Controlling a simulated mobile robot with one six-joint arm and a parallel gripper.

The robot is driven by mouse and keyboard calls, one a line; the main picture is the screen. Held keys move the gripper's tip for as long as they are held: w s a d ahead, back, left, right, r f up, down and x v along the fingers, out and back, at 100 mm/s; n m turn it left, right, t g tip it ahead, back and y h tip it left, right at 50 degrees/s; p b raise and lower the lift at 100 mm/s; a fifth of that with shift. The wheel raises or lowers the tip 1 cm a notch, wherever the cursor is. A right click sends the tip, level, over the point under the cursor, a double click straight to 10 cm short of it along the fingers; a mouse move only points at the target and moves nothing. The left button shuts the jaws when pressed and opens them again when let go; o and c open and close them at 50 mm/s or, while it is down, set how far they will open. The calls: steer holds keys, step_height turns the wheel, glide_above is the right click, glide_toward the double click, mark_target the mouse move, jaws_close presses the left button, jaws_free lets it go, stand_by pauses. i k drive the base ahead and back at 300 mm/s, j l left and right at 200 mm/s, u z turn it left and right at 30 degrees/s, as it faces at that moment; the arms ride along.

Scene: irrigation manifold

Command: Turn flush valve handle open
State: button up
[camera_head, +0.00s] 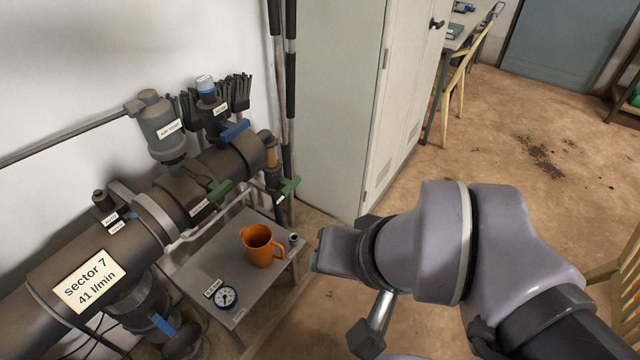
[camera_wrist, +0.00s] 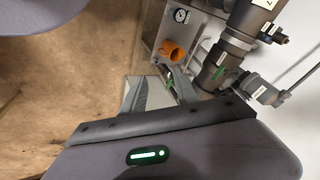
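A green lever handle (camera_head: 290,187) sits on a valve at the far end of the grey-brown manifold pipe (camera_head: 232,158). A small white label hangs by it, too small to read. A second green handle (camera_head: 219,191) sits nearer along the pipe. I cannot tell for certain which is the flush valve handle. A green handle also shows in the wrist view (camera_wrist: 220,72). My gripper (camera_wrist: 158,92) has its two grey fingers apart with nothing visible between them. In the head view my wrist is right of the manifold, apart from both handles.
A small grey table (camera_head: 195,265) under the manifold holds an orange jug (camera_head: 261,246) and a round gauge (camera_head: 226,296). A grey cabinet (camera_head: 335,100) stands behind. Blue handles (camera_head: 233,131) and dark vertical pipes (camera_head: 289,95) are close by. The brown floor at right is mostly clear.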

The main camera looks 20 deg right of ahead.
mark_target(288, 185)
steer(key=i+l+u, duration=0.15)
steer(key=i+u, duration=0.2)
steer(key=i+l+u, duration=0.35)
steer(key=i, duration=0.15)
